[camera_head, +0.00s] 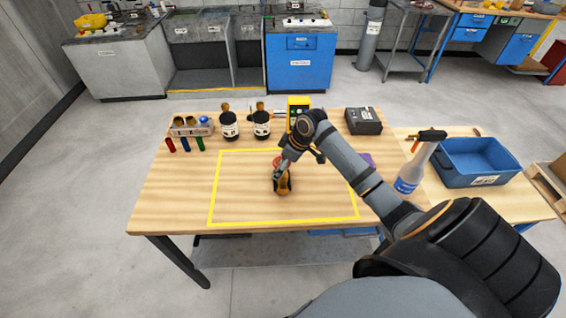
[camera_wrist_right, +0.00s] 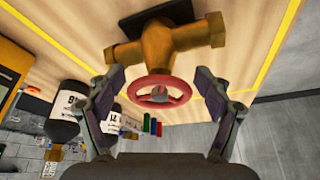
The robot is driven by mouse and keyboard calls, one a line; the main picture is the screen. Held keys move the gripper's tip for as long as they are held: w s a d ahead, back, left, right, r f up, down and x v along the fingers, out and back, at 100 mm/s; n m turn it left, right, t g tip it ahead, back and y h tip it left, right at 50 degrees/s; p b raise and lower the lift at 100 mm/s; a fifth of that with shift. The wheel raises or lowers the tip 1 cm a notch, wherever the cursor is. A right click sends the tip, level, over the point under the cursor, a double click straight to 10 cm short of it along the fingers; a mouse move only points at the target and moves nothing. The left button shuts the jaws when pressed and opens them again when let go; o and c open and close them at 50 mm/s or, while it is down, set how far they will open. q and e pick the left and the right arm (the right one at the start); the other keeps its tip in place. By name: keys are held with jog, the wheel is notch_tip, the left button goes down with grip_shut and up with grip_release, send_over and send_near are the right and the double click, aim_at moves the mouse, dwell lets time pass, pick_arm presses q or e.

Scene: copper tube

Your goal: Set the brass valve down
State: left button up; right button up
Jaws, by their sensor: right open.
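The brass valve (camera_head: 285,184) with a red handwheel is inside the yellow outline on the wooden table in the head view. In the right wrist view its brass body (camera_wrist_right: 165,45) is at the top, with a black flat part behind it and the red handwheel (camera_wrist_right: 162,91) towards me. My right gripper (camera_wrist_right: 158,77) is open, its two fingers on either side of the handwheel, with gaps visible between them and the wheel. In the head view the right gripper (camera_head: 283,165) is at the handwheel, and the arm hides part of it. My left gripper is not in view.
Two black-and-white bottles (camera_head: 229,126), a rack (camera_head: 191,126) with coloured tubes, a yellow device (camera_head: 298,103) and a dark box (camera_head: 363,121) line the far edge. A spray bottle (camera_head: 409,179) and a blue bin (camera_head: 477,176) are on the right. The outlined area's left side is clear.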

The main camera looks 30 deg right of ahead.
jog(key=b+v, duration=0.1)
jog(key=v, duration=1.1)
